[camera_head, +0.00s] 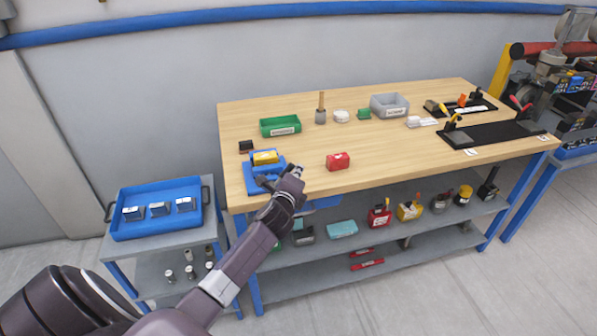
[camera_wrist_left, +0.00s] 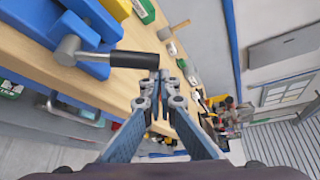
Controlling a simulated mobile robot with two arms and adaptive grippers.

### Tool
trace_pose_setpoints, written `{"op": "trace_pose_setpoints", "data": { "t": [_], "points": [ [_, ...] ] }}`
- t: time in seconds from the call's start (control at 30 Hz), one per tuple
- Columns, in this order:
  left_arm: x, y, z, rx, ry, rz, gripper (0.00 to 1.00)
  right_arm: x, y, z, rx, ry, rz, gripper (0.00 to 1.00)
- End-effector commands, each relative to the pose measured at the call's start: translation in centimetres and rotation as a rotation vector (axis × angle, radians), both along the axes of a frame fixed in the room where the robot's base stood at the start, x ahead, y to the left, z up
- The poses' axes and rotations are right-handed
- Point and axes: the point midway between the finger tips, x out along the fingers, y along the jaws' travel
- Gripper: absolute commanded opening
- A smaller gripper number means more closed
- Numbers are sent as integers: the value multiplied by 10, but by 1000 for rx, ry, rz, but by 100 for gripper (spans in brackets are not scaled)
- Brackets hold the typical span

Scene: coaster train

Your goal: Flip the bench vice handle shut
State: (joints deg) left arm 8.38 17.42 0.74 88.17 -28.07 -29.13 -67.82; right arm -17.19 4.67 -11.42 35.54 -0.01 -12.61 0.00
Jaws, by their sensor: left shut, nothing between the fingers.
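The blue bench vice (camera_head: 262,175) stands at the left front corner of the wooden workbench, with a yellow block (camera_head: 265,157) on its top. In the left wrist view the blue vice (camera_wrist_left: 84,22) shows close up at the upper left. Its handle (camera_wrist_left: 133,59) has a black grip and a grey metal hub (camera_wrist_left: 69,50), and the grip points toward my fingers. My left gripper (camera_head: 299,170) is at the vice's right front side. In the wrist view its fingertips (camera_wrist_left: 160,78) are shut and empty, close by the grip's end; whether they touch is unclear. My right gripper is not visible.
A red box (camera_head: 338,161) lies right of the vice on the workbench (camera_head: 300,145). A green bin (camera_head: 280,126) and grey bin (camera_head: 389,105) stand behind. A cart with a blue tray (camera_head: 155,225) stands left. The bench's middle is mostly clear.

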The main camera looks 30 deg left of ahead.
Motion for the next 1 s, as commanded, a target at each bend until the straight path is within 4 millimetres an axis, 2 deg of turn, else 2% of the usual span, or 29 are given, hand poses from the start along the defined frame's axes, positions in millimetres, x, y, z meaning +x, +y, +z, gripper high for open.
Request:
{"op": "trace_pose_setpoints", "data": {
  "t": [0.57,0.77,1.0],
  "points": [
    [-10,10,10,-95,-118,2,0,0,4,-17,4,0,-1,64],
    [-21,19,14,-194,-232,3,0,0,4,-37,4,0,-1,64],
    [-39,34,21,-344,-407,3,0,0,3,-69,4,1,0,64]
  ]
}}
